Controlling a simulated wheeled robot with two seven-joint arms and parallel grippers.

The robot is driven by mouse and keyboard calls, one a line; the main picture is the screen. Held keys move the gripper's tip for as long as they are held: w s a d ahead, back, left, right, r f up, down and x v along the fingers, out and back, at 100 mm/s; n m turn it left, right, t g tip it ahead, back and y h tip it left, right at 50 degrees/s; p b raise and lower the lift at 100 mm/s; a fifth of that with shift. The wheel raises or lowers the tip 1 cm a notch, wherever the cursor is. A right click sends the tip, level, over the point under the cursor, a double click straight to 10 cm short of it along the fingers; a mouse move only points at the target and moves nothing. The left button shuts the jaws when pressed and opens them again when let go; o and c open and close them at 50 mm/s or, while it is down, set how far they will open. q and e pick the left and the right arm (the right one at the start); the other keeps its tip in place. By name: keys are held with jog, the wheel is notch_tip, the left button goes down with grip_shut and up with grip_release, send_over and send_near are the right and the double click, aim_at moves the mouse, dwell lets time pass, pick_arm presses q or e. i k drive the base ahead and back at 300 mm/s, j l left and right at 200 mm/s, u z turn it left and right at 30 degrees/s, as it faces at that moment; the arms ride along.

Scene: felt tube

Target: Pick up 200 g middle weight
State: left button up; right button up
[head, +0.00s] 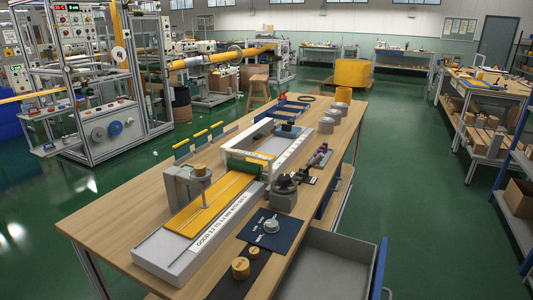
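Two brass-coloured cylindrical weights stand on a dark strip (236,287) at the near edge of the wooden table. The larger weight (240,268) is nearer, and the smaller weight (253,252) is just behind it to the right. Their markings are too small to read, so I cannot tell which is the 200 g middle weight. Neither of my grippers shows in the head view.
A dark blue mat (258,238) with a silver round piece (271,226) lies behind the weights. A long white fixture with a yellow bed (215,205) fills the table's middle. An open grey drawer (330,265) juts out at the right. Grey cylinders (326,125) stand farther back.

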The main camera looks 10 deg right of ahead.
aim_at(200, 169)
jog(key=l+z, duration=0.3)
jog(key=l, duration=0.2)
jog(key=l+z, duration=0.35)
jog(key=i+j, duration=0.1)
jog(key=j, duration=0.4)
jog(key=i+j, duration=0.1)
jog(key=j, duration=0.4)
jog(key=i+j, duration=0.1)
jog(key=j, duration=0.4)
jog(key=i+j, duration=0.1)
jog(key=j, duration=0.4)
